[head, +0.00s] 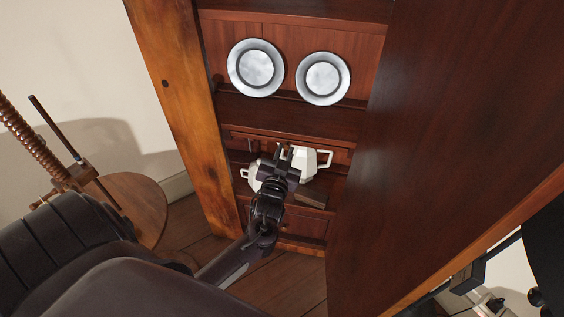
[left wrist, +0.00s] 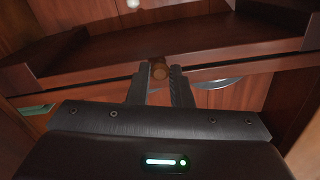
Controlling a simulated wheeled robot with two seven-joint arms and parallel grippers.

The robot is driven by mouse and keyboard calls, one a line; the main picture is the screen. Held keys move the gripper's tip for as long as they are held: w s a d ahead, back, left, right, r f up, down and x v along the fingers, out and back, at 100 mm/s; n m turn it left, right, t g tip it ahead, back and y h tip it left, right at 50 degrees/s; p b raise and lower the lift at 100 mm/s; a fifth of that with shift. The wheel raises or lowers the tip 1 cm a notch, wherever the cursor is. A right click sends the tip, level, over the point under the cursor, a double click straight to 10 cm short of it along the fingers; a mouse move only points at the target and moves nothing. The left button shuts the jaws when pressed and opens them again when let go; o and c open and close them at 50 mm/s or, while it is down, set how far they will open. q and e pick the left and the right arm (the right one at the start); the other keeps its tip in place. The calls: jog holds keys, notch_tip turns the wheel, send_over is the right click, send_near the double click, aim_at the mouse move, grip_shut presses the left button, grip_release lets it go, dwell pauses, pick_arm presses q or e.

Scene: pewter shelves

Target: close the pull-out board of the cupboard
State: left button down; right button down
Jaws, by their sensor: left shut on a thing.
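The wooden cupboard (head: 180,90) stands open-fronted ahead of me in the head view. In the left wrist view a dark reddish-brown board (left wrist: 215,42) runs across the picture, with a small round wooden knob (left wrist: 160,71) at its front edge. My left gripper (left wrist: 161,76) has its two fingers on either side of this knob and is shut on it. In the head view my left gripper (head: 284,155) reaches into the lower part of the cupboard and, with its wrist, hides much of what lies behind. My right gripper is not in view.
Two pewter plates (head: 256,68) (head: 323,79) stand on the upper shelf. White vessels with handles (head: 318,160) show around my left gripper. A large dark wooden panel (head: 430,120) bounds the right side. A round wooden table (head: 137,205) with a wooden screw stand is at left.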

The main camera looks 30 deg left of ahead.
pick_arm(q)
jog(key=shift+w+r, duration=0.1)
jog(key=shift+r, duration=0.1)
jog(key=c, duration=1.6)
grip_release()
jog(key=o, duration=0.3)
jog(key=shift+w+f, duration=0.15)
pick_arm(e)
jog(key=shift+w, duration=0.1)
pick_arm(q)
jog(key=shift+s+d, duration=0.15)
jog(key=shift+s, duration=0.35)
jog(key=v, duration=0.6)
jog(key=shift+s+p, duration=0.35)
jog(key=shift+s, duration=0.05)
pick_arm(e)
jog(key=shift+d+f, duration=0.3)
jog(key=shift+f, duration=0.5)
